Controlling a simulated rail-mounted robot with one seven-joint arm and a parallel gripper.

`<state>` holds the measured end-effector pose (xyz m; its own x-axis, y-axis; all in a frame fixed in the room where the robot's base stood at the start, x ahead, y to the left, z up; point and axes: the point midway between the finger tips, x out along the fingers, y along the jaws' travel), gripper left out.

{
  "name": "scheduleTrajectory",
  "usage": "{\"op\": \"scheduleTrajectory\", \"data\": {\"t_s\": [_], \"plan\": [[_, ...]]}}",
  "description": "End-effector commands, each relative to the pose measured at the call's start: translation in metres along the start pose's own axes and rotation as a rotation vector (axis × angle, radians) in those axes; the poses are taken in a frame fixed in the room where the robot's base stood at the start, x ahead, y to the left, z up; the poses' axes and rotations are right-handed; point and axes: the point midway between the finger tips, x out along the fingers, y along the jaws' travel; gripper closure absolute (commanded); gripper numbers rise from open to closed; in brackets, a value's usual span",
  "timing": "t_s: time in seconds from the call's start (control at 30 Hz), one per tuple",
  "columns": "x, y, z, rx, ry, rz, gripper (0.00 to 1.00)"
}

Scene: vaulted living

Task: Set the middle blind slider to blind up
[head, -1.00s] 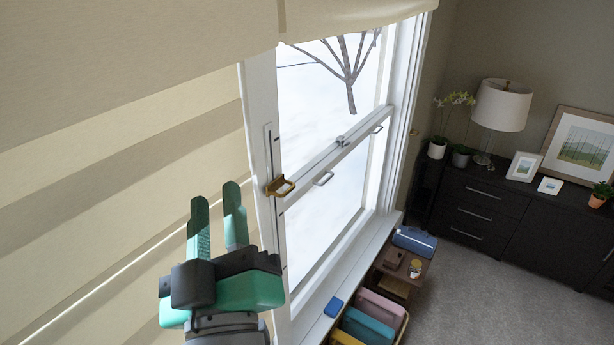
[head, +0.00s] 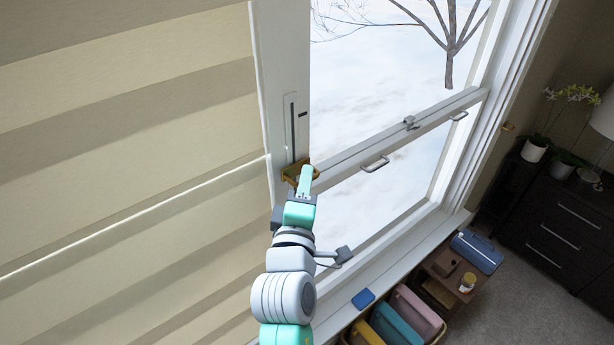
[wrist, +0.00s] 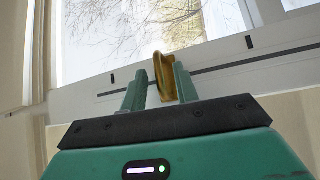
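The middle blind slider is a brass handle (head: 290,171) at the lower part of a slotted track (head: 291,125) on the white window post. My gripper (head: 304,178) is at the handle and covers part of it in the head view. In the wrist view the handle (wrist: 161,74) stands between the two fingertips of my gripper (wrist: 160,86). It is close to the right finger, with a small gap on the left. The fingers look apart, not clamped. The slot's lower end is hidden by the handle and gripper in the head view.
A pale striped blind (head: 130,130) hangs left of the post. The window has a crossbar with a metal pull (head: 375,163). Below the sill are a small wooden table (head: 440,290) and a bin of coloured folders. A dark dresser (head: 560,215) stands right.

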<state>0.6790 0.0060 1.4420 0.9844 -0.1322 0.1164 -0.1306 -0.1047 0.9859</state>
Motion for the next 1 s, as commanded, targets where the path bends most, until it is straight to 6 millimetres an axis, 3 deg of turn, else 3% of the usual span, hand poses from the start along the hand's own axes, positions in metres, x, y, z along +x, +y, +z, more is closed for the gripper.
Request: {"op": "scheduleTrajectory", "data": {"t_s": [0.13, 0.37, 0.53, 0.83, 1.0], "plan": [[0.011, 0.001, 0.0, 0.001, 0.0, 0.0, 0.7], [0.012, 0.0, 0.0, 0.002, 0.0, 0.0, 0.7], [0.011, 0.0, 0.0, 0.002, 0.0, 0.0, 1.0], [0.011, -0.004, 0.001, 0.001, 0.0, 0.0, 1.0], [0.008, -0.031, 0.004, 0.0, 0.0, -0.001, 1.0]]}}
